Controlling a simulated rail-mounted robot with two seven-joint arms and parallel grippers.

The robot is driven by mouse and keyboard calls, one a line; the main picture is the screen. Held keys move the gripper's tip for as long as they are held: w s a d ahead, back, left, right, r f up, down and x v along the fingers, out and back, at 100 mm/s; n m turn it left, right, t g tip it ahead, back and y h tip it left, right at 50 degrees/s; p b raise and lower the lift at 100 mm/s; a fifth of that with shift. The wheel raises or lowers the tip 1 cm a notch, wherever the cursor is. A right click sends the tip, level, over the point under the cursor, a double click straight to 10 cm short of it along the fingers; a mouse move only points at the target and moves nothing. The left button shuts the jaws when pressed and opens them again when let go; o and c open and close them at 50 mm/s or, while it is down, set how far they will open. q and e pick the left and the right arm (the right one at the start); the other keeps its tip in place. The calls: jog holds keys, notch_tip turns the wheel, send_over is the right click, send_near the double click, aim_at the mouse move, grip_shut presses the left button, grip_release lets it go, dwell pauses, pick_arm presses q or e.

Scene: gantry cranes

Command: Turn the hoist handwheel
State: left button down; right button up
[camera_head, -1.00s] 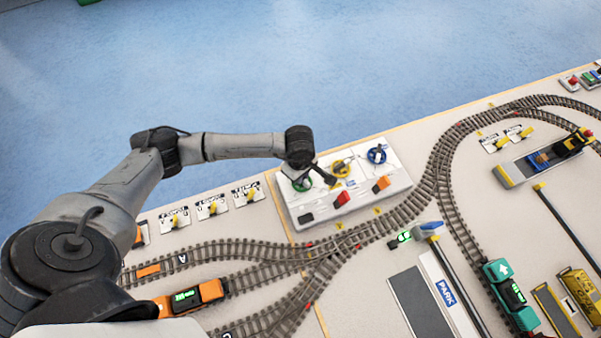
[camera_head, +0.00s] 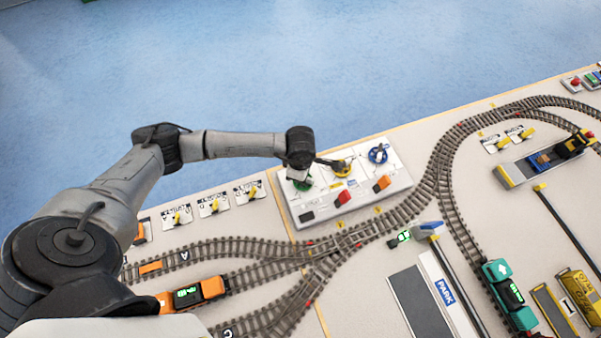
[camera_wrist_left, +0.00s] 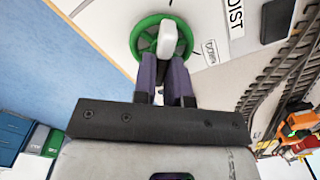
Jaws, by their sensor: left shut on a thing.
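The hoist handwheel is a green wheel (camera_wrist_left: 143,42) with a pale knob (camera_wrist_left: 167,38), next to lettering whose visible part reads "OIST". In the head view the green wheel (camera_head: 303,184) sits at the left end of a white control box (camera_head: 350,208), partly hidden by my left wrist. My left gripper (camera_wrist_left: 168,62) is shut on the pale knob, its two dark purple fingers reaching to it from below in the wrist view. My right gripper is not in view.
A yellow wheel (camera_head: 341,168) and a blue wheel (camera_head: 378,154) stand right of the green one. Tracks (camera_head: 390,222) run past the box. An orange locomotive (camera_head: 212,288) stands on the lower left track.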

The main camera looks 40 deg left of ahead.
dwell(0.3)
pick_arm(q)
jog(key=c, duration=1.2)
grip_release()
jog(key=shift+o, duration=0.2)
jog(key=shift+r, duration=0.1)
notch_tip(320, 180, up, 14)
jog(key=p, duration=0.1)
jog(key=shift+f, duration=0.2)
